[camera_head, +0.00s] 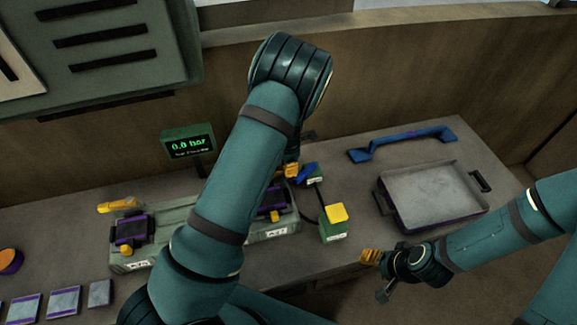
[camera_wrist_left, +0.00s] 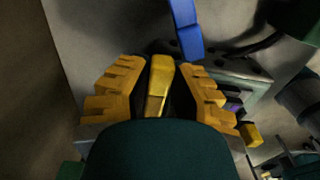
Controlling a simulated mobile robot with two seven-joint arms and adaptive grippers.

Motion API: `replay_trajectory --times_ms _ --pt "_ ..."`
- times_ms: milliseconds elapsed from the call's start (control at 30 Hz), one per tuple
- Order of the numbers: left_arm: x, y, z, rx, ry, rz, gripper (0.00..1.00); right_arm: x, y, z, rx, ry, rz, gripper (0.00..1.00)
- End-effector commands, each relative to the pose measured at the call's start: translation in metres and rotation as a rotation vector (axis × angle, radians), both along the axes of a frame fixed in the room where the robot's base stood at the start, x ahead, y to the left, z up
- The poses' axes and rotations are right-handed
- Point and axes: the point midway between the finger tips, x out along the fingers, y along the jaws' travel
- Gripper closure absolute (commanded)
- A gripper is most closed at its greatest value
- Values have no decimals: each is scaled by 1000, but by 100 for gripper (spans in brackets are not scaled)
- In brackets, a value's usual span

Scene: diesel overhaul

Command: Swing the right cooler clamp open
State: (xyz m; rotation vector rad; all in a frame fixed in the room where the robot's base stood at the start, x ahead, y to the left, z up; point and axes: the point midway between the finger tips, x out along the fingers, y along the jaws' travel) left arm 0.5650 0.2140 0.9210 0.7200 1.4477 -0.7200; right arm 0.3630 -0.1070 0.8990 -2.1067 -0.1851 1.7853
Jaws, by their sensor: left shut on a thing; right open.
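The long grey-green cooler (camera_head: 172,222) lies on the bench, its middle hidden behind my left arm. Near its right end, part of a purple and yellow clamp (camera_head: 272,212) shows beside the arm. My left gripper (camera_head: 291,170) is mostly hidden in the head view. In the left wrist view its orange fingers (camera_wrist_left: 160,92) are shut on a yellow clamp handle (camera_wrist_left: 160,75). The left clamp (camera_head: 130,230) has a yellow handle (camera_head: 118,206) pointing left. My right gripper (camera_head: 370,257) is open and empty at the bench's front edge.
A blue part (camera_head: 307,173) is close to my left gripper. A green box with a yellow top (camera_head: 335,230) stands right of the cooler. A grey tray (camera_head: 435,195) and a blue bar (camera_head: 405,142) lie farther right. A display (camera_head: 188,145) reads 0.0 bar.

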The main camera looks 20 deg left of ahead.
Motion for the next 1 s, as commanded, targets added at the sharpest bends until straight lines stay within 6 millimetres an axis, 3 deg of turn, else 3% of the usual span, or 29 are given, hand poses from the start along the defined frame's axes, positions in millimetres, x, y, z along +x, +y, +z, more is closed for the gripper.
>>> replay_trajectory --times_ms 67,100,167,200,467,633,1000 --pt "-1 1 -2 1 3 2 100 0 0 0 0 0 0 47" --pt "-1 1 -2 2 3 2 73 0 0 0 0 0 0 47" --pt "-1 1 -2 2 3 2 52 0 0 0 0 0 0 47" --pt "-1 1 -1 2 3 2 47 0 0 0 0 0 0 47" --pt "0 1 0 1 1 0 47 0 0 0 0 -1 0 47" --pt "0 1 10 1 -2 -1 47 0 0 0 0 -1 0 47" --pt "1 0 82 0 -4 0 47 0 0 0 0 0 0 47"
